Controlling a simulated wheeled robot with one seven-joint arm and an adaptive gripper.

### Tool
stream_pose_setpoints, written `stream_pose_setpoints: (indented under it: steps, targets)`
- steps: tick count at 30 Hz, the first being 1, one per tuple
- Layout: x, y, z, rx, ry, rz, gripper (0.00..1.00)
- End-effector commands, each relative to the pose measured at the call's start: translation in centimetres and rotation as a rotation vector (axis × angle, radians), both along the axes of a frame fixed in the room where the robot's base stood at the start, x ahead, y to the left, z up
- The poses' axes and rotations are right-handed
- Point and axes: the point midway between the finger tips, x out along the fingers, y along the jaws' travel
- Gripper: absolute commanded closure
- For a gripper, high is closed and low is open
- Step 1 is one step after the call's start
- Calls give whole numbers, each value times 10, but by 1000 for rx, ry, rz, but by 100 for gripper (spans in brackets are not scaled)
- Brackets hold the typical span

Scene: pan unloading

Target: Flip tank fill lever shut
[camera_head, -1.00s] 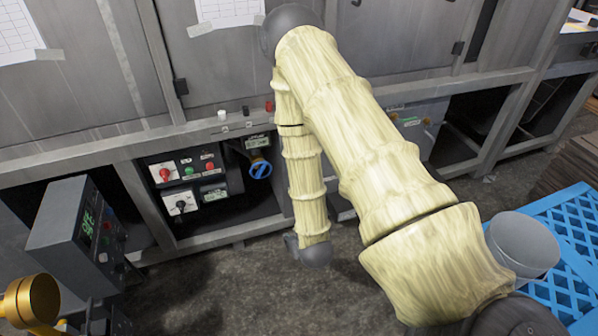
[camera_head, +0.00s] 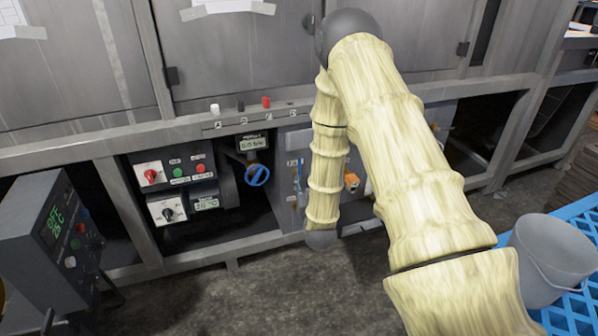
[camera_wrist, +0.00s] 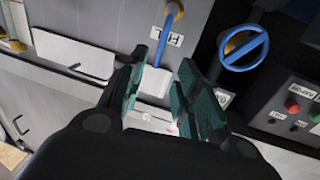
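The fill lever (camera_wrist: 162,42) is a thin blue handle on a brass fitting in the wrist view, beside a label reading FILL. The view looks upside down, with the brass end at the top. In the head view the blue strip (camera_head: 299,168) at the left of the grey panel appears to be the same lever. My gripper (camera_wrist: 167,76) is open, its two dark green fingers apart, with the lever's free end beyond and between the tips. I cannot tell whether they touch. My forearm hides the gripper in the head view.
A blue handwheel (camera_head: 257,175) on a brass valve is left of the lever; it also shows in the wrist view (camera_wrist: 243,48). Switch boxes (camera_head: 174,172) with red and green buttons stand further left. A grey bucket (camera_head: 548,262) stands at right.

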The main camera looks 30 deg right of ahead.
Motion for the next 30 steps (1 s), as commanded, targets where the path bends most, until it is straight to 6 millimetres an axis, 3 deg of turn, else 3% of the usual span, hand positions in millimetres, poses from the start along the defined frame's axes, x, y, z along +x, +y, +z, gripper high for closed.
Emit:
stream_pose_setpoints:
  steps: [7, 21, 30]
  targets:
    - [20, -9, 0, -3, -9, -2, 67]
    - [84, -38, 0, -2, -8, -1, 67]
    - [99, -44, 1, -2, -7, -1, 67]
